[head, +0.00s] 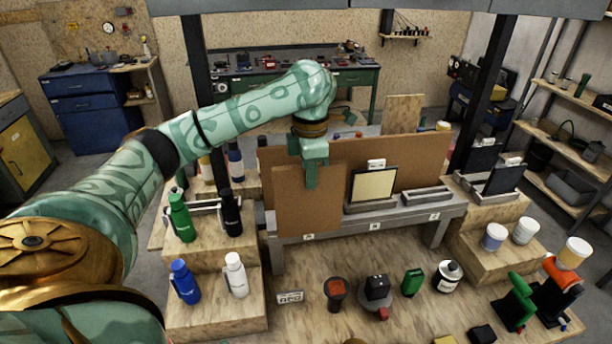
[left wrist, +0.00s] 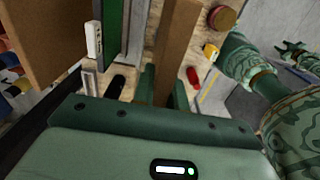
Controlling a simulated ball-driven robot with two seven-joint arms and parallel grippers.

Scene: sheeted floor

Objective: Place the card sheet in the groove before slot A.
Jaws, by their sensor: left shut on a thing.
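The brown card sheet (head: 308,205) stands upright in the head view at the left end of the grey bench (head: 445,212). My left gripper (head: 312,178) is shut on its top edge. In the left wrist view the sheet (left wrist: 178,45) shows nearly edge-on between the fingers. The sheet's lower edge is near the bench front, just above label A (head: 308,237). The sheet hides slot A and its groove, so I cannot tell whether its foot is in the groove. A cream panel in a black frame (head: 373,186) stands in the middle slot. My right gripper cannot be made out clearly.
A large brown board (head: 420,160) stands behind the slots. Bottles, including a green one (head: 181,218), stand on wooden steps at the left. Cups (head: 526,230) stand on the right step. Several tools and a white can (head: 447,276) stand on the wooden floor in front.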

